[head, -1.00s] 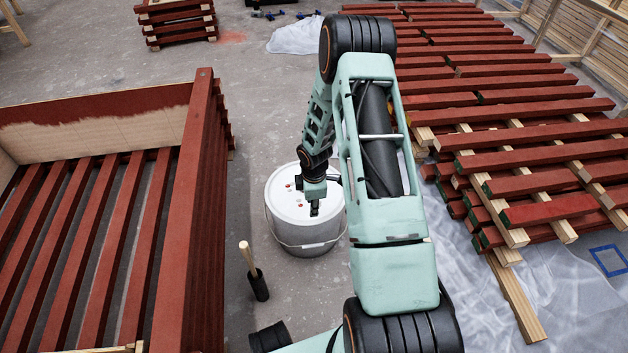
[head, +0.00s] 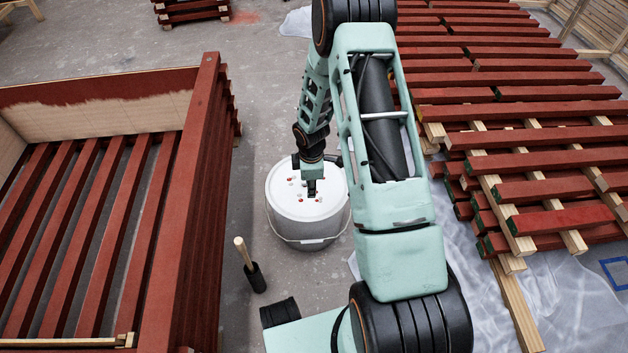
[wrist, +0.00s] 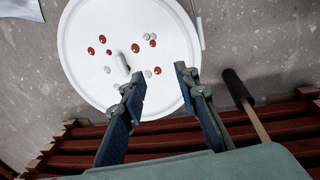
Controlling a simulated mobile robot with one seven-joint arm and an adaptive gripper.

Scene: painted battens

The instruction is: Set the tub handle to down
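The tub (head: 280,220) is a white bucket with a flat white lid, standing on the floor left of my arm. It also shows from above in the wrist view (wrist: 85,35). Its thin wire handle (head: 306,240) hangs low across the near side in the head view. A thin pale line beside the lid's right edge in the wrist view may be this handle; I cannot tell. My gripper (head: 312,191) is over the lid. In the wrist view my gripper (wrist: 160,84) is open, fingers apart, with nothing between them. Whether it touches the lid is unclear.
Red and white spots and a small white rod-shaped thing (wrist: 122,63) are on the lid. A red batten crate (head: 180,200) is at left; batten stacks (head: 530,165) are at right.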

